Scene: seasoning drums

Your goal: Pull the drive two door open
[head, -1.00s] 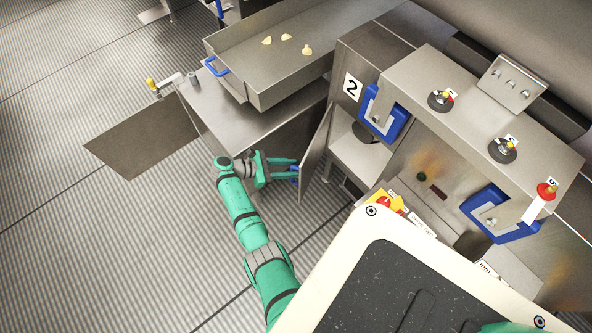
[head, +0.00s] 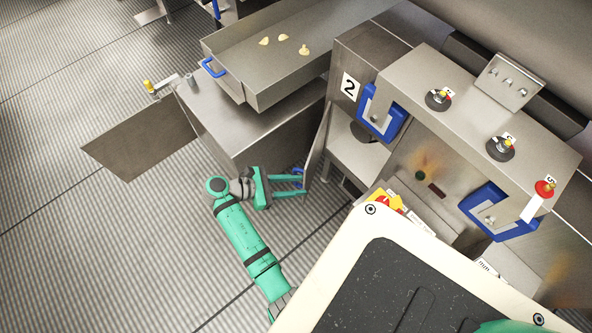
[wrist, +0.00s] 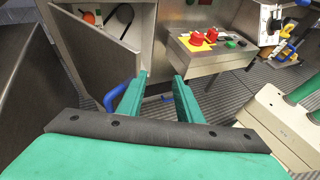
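The drive two door (head: 318,142) is a grey metal panel below the cabinet marked "2". It stands swung out from the frame, nearly edge-on in the head view. It also shows in the wrist view (wrist: 95,48), with an opening above and behind it. Its blue handle (head: 298,171) is partly hidden by my gripper; in the wrist view the handle (wrist: 114,97) curves just left of my left finger. My gripper (head: 303,181) is open, with nothing visible between its fingers. In the wrist view my gripper (wrist: 163,77) has a clear gap between its green fingertips. Contact with the handle cannot be told.
A metal tray (head: 270,60) with several yellow pieces stands behind the door. A grey machine side (head: 265,125) lies left of the door. A control box with red buttons (wrist: 203,34) is to the right in the wrist view. Ribbed floor left of my arm is clear.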

